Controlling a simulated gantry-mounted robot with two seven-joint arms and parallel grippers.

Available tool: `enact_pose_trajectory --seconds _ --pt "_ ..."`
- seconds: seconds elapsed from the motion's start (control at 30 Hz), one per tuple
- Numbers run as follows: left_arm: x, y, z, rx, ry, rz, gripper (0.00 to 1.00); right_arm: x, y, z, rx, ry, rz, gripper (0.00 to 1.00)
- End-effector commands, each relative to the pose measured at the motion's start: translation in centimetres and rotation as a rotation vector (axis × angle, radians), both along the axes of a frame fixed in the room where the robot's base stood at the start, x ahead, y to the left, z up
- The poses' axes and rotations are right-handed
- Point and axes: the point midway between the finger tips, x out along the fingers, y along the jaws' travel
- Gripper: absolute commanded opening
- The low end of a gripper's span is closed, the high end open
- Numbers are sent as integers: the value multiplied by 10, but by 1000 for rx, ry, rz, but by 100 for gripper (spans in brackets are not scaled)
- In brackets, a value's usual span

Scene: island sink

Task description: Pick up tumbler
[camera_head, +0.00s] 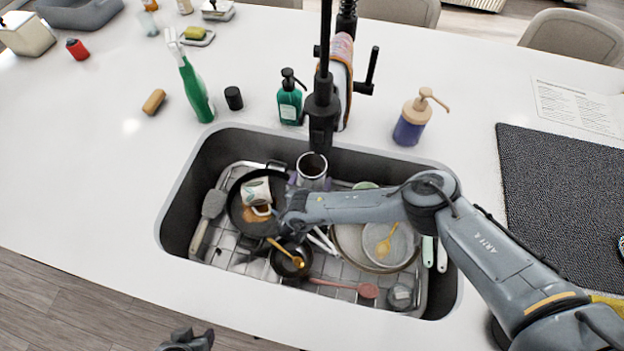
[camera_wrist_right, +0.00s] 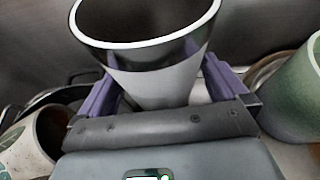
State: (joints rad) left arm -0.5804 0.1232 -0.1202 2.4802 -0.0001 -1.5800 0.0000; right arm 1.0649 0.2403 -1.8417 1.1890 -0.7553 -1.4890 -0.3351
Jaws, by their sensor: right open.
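The tumbler (camera_head: 312,165), a silver-white cup with a dark inside, stands in the sink below the faucet. In the right wrist view the tumbler (camera_wrist_right: 160,82) is between the purple fingers of my right gripper (camera_wrist_right: 158,92), slightly tilted in the picture. The right gripper (camera_head: 308,182) is open, with one finger on each side of the tumbler. The tumbler's lower part is hidden by the gripper. My left gripper (camera_head: 187,341) is at the bottom edge in the head view, outside the sink, and its jaws are not clear.
The sink (camera_head: 185,185) also holds a pan with a patterned mug (camera_head: 256,190), a small black pot (camera_head: 290,262), plates (camera_head: 350,240) and utensils. A green cup (camera_wrist_right: 296,95) is close to the right finger. The black faucet (camera_head: 322,105) rises behind the tumbler.

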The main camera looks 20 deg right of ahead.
Motion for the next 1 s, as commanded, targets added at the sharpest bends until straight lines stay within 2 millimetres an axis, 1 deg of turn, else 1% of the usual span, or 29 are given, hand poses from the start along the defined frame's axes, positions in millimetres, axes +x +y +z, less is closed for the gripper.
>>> enact_pose_trajectory --seconds 0.2,0.37,0.5,0.57,0.6,1.0 --pt "0 1 0 4 0 -3 43 1 0 0 1 -1 0 100" --pt "0 1 0 4 0 -2 43 0 0 0 1 -1 0 76" --pt "0 0 0 1 0 -1 43 0 0 0 0 0 0 54" --pt "0 0 0 -1 0 1 43 0 0 0 0 0 0 45" --pt "0 -1 0 -3 0 2 43 1 0 1 0 -1 0 43" --pt "0 -2 3 -9 0 6 43 1 0 3 0 -1 0 42"
